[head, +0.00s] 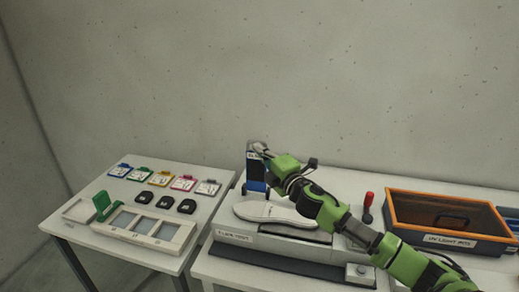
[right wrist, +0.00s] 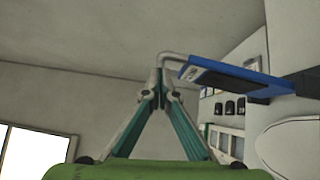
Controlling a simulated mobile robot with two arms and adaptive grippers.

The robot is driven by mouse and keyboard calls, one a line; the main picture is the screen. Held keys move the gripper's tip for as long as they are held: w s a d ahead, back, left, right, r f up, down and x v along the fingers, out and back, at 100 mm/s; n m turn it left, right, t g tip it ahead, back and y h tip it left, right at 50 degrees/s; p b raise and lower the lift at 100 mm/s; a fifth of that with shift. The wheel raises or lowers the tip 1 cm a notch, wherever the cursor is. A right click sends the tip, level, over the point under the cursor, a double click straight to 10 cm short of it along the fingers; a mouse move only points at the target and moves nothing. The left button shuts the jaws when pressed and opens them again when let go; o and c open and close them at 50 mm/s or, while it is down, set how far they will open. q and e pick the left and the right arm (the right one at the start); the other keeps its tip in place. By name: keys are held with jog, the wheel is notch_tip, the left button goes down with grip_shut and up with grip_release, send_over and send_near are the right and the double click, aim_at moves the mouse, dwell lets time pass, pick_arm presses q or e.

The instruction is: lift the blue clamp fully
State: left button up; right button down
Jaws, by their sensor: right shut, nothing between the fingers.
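The blue clamp (head: 255,186) stands at the left rear of the shoe station in the head view, behind the white shoe (head: 268,212). In the right wrist view the clamp (right wrist: 235,80) is a tilted blue plate with a dark strip and a small label, at upper right. A bent grey rod (right wrist: 171,57) runs from its end to my right fingertips. My right gripper (head: 263,151) is at the clamp's top; its fingers (right wrist: 160,88) meet at the tips, with nothing held between them. Whether they touch the rod, I cannot tell. My left gripper is out of view.
A side table on the left holds several coloured label cards (head: 160,179), black pieces (head: 165,202) and a white tray (head: 140,232) with a green part. A red-handled tool (head: 369,200) and an orange-rimmed UV box (head: 447,243) stand right of the shoe.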

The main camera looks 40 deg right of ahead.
jog(key=shift+w+d+r, duration=0.15)
jog(key=shift+w+d, duration=0.5)
jog(key=shift+d, duration=0.15)
jog(key=shift+w+d, duration=0.3)
jog(key=shift+d, duration=0.1)
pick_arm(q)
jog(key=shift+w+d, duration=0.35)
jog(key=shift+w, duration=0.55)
pick_arm(e)
jog(key=shift+a, duration=0.15)
